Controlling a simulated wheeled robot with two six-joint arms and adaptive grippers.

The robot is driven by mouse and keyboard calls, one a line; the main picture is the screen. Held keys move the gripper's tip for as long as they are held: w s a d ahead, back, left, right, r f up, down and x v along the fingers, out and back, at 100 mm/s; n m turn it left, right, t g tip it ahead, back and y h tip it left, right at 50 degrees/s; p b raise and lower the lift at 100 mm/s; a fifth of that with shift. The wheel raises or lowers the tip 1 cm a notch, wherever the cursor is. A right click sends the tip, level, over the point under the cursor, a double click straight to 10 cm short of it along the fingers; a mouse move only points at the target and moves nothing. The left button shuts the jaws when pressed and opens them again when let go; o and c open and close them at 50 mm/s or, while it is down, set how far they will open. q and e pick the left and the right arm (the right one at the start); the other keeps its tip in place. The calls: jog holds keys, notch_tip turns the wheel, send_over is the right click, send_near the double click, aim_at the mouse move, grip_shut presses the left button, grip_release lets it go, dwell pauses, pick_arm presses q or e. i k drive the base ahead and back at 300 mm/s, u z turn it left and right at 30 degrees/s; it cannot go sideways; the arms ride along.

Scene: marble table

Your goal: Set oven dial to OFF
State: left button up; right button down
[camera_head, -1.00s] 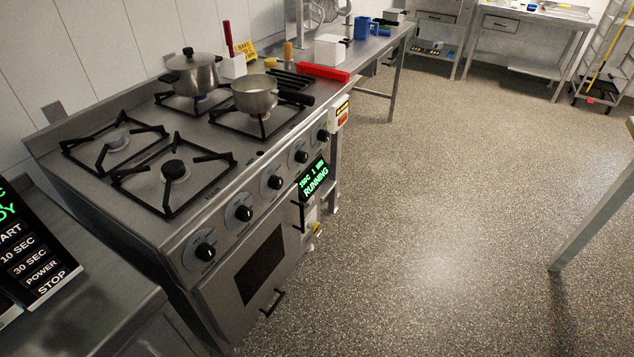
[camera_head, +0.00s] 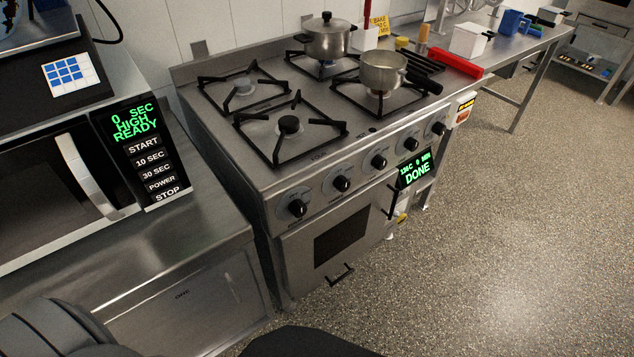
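The steel stove with an oven (camera_head: 290,245) stands at the centre, to the right of a microwave. Several black dials line its sloped front panel, from the leftmost dial (camera_head: 297,208) through the middle dial (camera_head: 379,161) to the rightmost dial (camera_head: 438,128). Their labels are too small to read, so I cannot tell which is the oven dial or its setting. The oven's display (camera_head: 417,171) glows green and reads 0 MIN and DONE. The oven door with its dark window (camera_head: 342,234) looks shut. Neither gripper shows; only dark parts of my body appear at the bottom edge.
A pot (camera_head: 327,37) and a saucepan (camera_head: 384,72) stand on the back and right burners. The microwave (camera_head: 60,165) sits on a steel counter at left, its display reading READY. Open speckled floor (camera_head: 510,240) lies right of the stove.

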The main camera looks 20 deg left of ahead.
aim_at(439, 128)
jog(key=z, duration=1.1)
jog(key=i, duration=4.45)
jog(key=u, duration=3.05)
